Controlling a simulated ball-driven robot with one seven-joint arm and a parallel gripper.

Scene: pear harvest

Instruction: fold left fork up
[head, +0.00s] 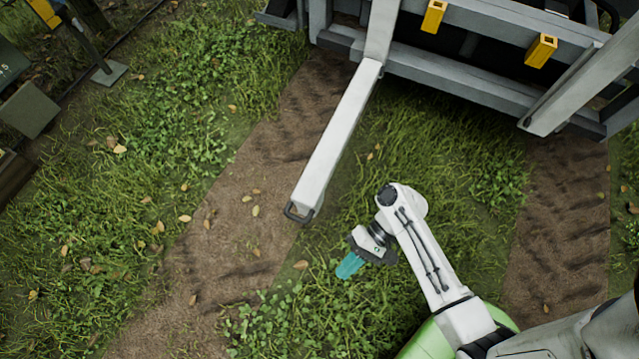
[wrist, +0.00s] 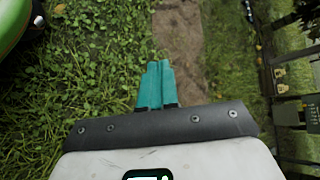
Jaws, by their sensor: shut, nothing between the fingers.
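The left fork (head: 338,140) is a long pale grey bar in the head view. It is folded down and reaches out from the grey carriage over the dirt track, with a dark loop handle (head: 298,212) at its free end. My gripper (head: 347,269) is below and to the right of that handle, apart from it, over the grass. Its teal fingers are shut and empty, and they also show together in the wrist view (wrist: 156,82). I cannot make out the left fork clearly in the wrist view. The right fork (head: 580,90) is angled up against the carriage's right side.
The grey carriage (head: 460,75) with yellow brackets (head: 434,16) spans the top right. Dark boxes (head: 30,110) and a post on a foot plate (head: 109,73) stand at the left. Grass and dirt around the fork's end are clear.

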